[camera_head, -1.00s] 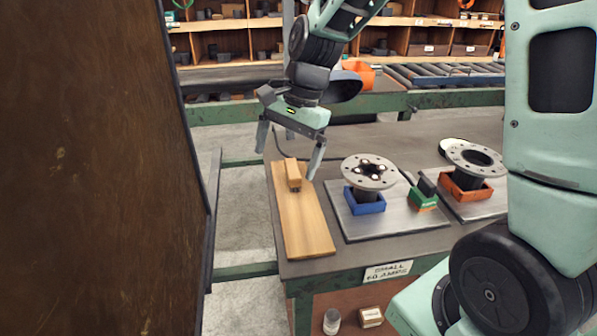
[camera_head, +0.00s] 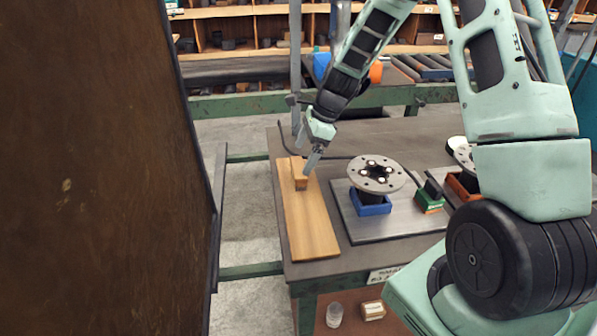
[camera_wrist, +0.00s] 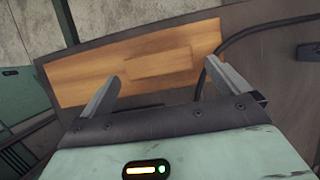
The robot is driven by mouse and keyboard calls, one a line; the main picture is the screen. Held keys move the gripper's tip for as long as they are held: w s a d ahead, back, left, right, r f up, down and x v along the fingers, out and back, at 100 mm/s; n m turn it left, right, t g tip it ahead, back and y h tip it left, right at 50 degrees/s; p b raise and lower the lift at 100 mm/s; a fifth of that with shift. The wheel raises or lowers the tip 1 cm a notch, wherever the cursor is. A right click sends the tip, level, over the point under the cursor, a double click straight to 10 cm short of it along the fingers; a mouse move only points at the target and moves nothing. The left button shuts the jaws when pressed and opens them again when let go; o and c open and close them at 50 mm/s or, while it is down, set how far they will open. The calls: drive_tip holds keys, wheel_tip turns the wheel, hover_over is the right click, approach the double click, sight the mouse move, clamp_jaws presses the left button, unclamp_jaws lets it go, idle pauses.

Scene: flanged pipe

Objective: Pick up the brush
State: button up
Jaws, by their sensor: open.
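The brush (camera_head: 300,172) is a small wooden block with a darker underside. It rests on the far part of a long wooden board (camera_head: 312,225) at the table's left end. In the wrist view the brush (camera_wrist: 160,61) lies flat on the board, its long side running across the picture. My gripper (camera_head: 307,150) is above the brush, apart from it. In the wrist view the gripper (camera_wrist: 160,80) is open and empty, and the brush shows beyond and between its fingertips.
A flanged pipe (camera_head: 377,175) stands in a blue holder (camera_head: 371,204) on a metal plate (camera_head: 395,222). A green box (camera_head: 429,203) sits to its right. A dark cable (camera_wrist: 255,30) runs beside the board. A brown panel (camera_head: 90,170) fills the left.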

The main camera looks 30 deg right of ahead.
sight(300, 166)
drive_tip(key=shift+s+p+x, duration=0.2)
drive_tip(key=shift+p+x, duration=0.45)
drive_tip(key=shift+x, duration=2.45)
drive_tip(key=shift+d, duration=0.15)
drive_tip(key=c, duration=0.7)
